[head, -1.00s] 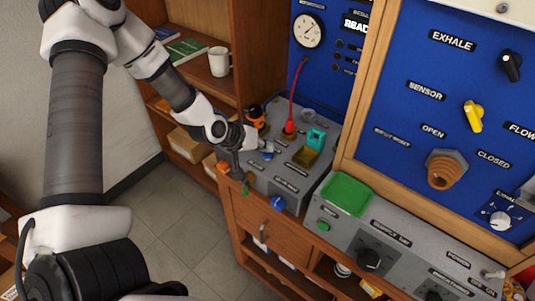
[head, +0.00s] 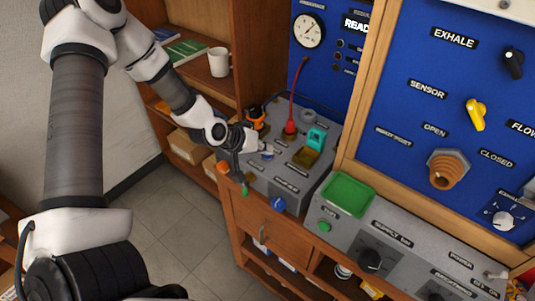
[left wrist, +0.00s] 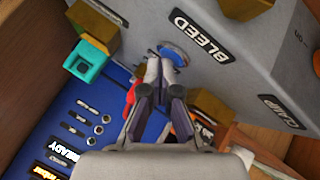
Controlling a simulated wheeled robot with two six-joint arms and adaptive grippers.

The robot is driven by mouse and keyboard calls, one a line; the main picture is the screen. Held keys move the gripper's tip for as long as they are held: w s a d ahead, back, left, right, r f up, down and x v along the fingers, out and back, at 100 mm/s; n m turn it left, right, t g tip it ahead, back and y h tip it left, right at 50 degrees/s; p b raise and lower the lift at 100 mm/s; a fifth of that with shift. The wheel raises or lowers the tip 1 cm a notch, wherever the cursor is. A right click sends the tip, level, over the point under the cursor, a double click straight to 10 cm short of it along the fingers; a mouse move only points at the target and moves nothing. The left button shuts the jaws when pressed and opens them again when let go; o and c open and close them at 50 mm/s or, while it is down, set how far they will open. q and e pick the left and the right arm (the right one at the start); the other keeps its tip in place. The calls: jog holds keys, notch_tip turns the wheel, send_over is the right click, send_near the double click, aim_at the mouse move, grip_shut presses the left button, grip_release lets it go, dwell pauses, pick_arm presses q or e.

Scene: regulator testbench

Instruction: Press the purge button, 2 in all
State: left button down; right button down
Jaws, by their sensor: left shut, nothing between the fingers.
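My left gripper (head: 266,149) reaches over the grey box from the left, its fingers closed with nothing between them. In the left wrist view the closed fingertips (left wrist: 160,68) are at a round blue button (left wrist: 173,52) beside the label BLEED (left wrist: 196,35). The tips overlap the button's near edge. I cannot tell whether they touch it or how far in it is. No label that I can read says purge. My right gripper is not in view.
A red plug with a cable (head: 290,128) and a teal part (head: 316,138) stand close by on the box. A green tray (head: 348,194) and a green button (head: 324,227) are on the grey panel to the right. A white mug (head: 219,62) stands on the shelf behind.

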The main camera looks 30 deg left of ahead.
aim_at(265, 156)
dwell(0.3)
pick_arm(q)
jog(key=shift+r+p, duration=0.85)
notch_tip(265, 156, up, 5)
jog(key=p, duration=0.4)
jog(key=shift+r, duration=0.1)
dwell(1.5)
